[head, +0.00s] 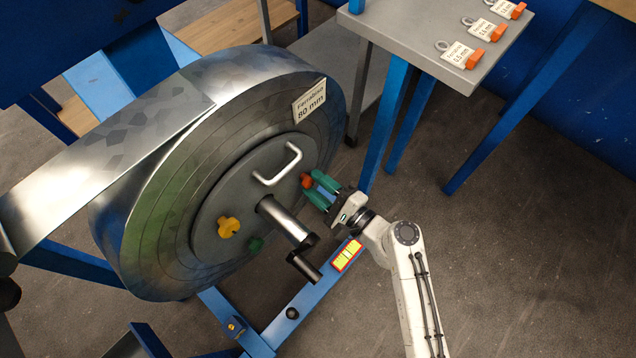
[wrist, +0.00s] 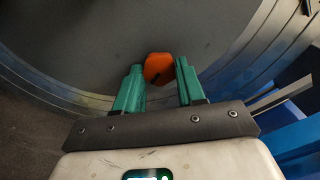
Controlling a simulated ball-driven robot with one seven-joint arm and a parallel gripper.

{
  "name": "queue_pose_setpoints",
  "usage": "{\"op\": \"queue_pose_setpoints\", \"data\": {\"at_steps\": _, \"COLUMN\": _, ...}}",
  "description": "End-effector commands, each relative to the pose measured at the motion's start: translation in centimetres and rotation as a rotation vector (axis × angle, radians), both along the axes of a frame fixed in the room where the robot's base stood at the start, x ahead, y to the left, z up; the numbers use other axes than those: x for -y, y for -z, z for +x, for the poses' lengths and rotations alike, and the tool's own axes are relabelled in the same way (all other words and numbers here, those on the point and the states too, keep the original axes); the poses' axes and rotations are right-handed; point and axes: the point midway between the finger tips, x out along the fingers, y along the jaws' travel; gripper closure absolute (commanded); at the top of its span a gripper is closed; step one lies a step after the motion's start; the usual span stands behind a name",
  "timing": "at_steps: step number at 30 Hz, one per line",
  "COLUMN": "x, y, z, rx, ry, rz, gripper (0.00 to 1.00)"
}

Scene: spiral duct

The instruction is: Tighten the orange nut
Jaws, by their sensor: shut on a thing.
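The orange nut (head: 306,180) sits on the flat round face of the large metal coil drum, right of the grey handle. In the wrist view the orange nut (wrist: 158,67) shows between the two green fingertips, with a dark mark at its lower edge. My gripper (head: 313,184) reaches in from the lower right and is shut on the orange nut. In the wrist view my gripper (wrist: 160,70) has one finger on each side of it. The nut's far side and any stud behind it are hidden.
A blue frame stands below. A grey shelf (head: 420,40) with orange-tipped tags is at upper right. Open floor lies right.

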Motion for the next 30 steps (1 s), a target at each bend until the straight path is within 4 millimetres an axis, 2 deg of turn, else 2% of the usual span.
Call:
{"op": "queue_pose_setpoints", "data": {"at_steps": 13, "x": 0.10, "y": 0.14, "z": 0.03, "rx": -0.007, "ry": 0.002, "rz": 0.004, "gripper": 0.91}}
{"op": "queue_pose_setpoints", "data": {"at_steps": 14, "x": 0.10, "y": 0.14, "z": 0.02, "rx": -0.007, "ry": 0.002, "rz": 0.004, "gripper": 0.58}}
{"op": "queue_pose_setpoints", "data": {"at_steps": 15, "x": 0.10, "y": 0.14, "z": 0.02, "rx": -0.007, "ry": 0.002, "rz": 0.004, "gripper": 0.54}}
{"op": "queue_pose_setpoints", "data": {"at_steps": 21, "x": 0.04, "y": 0.08, "z": 0.01, "rx": -0.007, "ry": 0.002, "rz": 0.004, "gripper": 0.36}}
{"op": "queue_pose_setpoints", "data": {"at_steps": 30, "x": 0.29, "y": 0.05, "z": -0.21, "rx": -0.007, "ry": 0.002, "rz": 0.004, "gripper": 0.36}}
